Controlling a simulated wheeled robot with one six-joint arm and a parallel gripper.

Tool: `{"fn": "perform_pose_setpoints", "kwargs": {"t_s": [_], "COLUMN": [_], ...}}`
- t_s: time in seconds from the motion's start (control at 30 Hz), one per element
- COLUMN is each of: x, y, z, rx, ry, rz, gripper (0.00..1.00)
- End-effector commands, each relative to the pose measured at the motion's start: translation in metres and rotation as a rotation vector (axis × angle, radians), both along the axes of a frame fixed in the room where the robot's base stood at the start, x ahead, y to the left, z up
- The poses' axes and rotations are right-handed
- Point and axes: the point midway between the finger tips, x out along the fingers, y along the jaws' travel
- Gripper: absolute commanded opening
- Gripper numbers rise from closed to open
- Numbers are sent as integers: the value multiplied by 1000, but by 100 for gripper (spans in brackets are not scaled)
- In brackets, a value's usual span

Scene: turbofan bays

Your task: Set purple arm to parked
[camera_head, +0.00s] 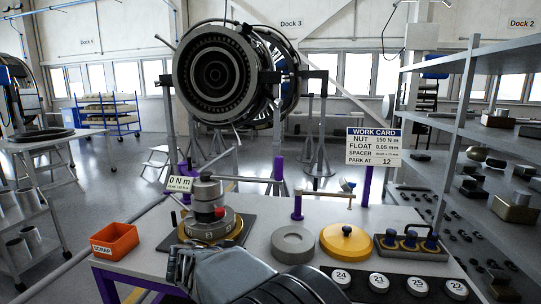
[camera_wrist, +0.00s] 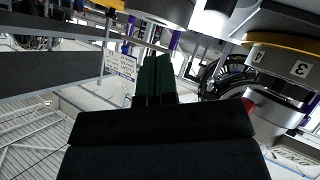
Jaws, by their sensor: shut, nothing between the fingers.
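A short purple post (camera_head: 297,207) stands on the bench behind the grey ring, with a thin pale bar reaching right from its top. Another purple post (camera_head: 278,170) rises behind it with a grey bar going left. I cannot tell for sure which is the purple arm. The work card (camera_head: 374,146) reads "PARK AT 12". My gripper (camera_head: 182,262) is low at the bench's front left, in front of the round fixture and apart from both posts. In the wrist view its green fingers (camera_wrist: 154,62) are together and empty.
The round fixture (camera_head: 210,222) with a grey cylinder stands on a dark mat. An orange scrap bin (camera_head: 115,242) is left. A grey ring (camera_head: 293,244), a yellow disc (camera_head: 346,241), a block with blue-topped pegs (camera_head: 410,246) and numbered discs (camera_head: 379,283) fill the right. Shelving (camera_head: 470,120) borders it.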

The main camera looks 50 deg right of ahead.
Motion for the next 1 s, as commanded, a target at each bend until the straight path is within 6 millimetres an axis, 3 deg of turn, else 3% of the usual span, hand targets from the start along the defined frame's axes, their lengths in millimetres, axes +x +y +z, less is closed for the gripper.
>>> {"fn": "perform_pose_setpoints", "kwargs": {"t_s": [0.03, 0.1, 0.3, 0.57, 1.0], "x": [10, 24, 53, 67, 74], "y": [-13, -27, -51, -70, -148], "z": [43, 76, 138, 163, 165], "rx": [-85, -198, -412, -500, -501], "ry": [-65, -171, -415, -537, -540], "rz": [-35, -66, -78, -63, -63], "gripper": [0, 0, 0, 0, 0]}}
